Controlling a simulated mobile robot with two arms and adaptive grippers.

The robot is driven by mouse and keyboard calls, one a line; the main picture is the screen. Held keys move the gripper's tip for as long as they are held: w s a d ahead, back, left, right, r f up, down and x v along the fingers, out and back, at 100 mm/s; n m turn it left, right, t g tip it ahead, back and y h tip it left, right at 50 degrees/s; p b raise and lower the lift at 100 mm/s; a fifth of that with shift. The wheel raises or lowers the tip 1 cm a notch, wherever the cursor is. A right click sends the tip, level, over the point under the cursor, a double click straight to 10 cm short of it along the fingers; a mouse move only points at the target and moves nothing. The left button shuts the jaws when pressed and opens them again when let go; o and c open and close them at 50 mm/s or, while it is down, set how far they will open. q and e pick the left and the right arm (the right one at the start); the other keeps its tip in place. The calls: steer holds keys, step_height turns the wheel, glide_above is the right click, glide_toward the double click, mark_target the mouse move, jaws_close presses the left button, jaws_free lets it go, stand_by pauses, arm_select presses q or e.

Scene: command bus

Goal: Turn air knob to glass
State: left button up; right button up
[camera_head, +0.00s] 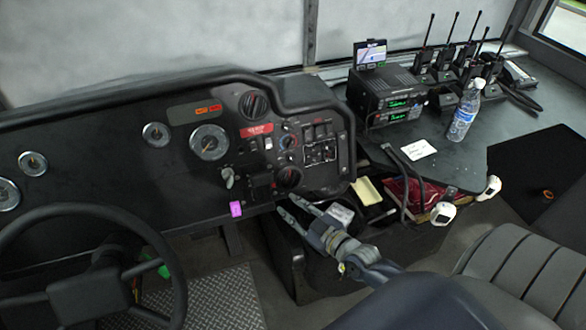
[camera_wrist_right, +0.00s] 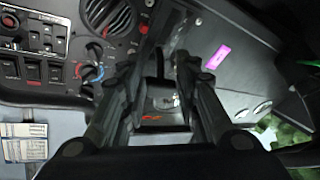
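The dashboard control panel (camera_head: 300,130) has a small round knob with blue and red markings (camera_head: 287,142), right of the gauges. That knob also shows in the right wrist view (camera_wrist_right: 88,72), left of my fingers. Other small knobs sit close to it, and I cannot read which one is marked for air or glass. My right gripper (camera_head: 287,205) is open and empty, below and in front of the panel's lower edge. In the wrist view its two fingers (camera_wrist_right: 162,60) stand apart, with a dark lever housing (camera_wrist_right: 165,112) beyond them. My left gripper is not in view.
Round vents (camera_head: 290,177) and a pink tag (camera_head: 236,209) are near my right gripper. The steering wheel (camera_head: 92,285) is at left. A side table (camera_head: 462,165) with a radio (camera_head: 395,103) and water bottle (camera_head: 464,115) is at right, beside a grey seat (camera_head: 525,265).

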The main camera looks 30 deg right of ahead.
mark_target(294, 161)
steer(key=w+d+r+t+h, duration=0.1)
steer(key=d+r+t+h, duration=0.15)
steer(key=d, duration=0.55)
steer(key=shift+m, duration=0.4)
steer(key=w, duration=1.1)
steer(key=shift+d+f+b, duration=0.3)
steer(key=shift+d, duration=0.05)
steer(key=shift+s+r, duration=0.1)
jaws_close()
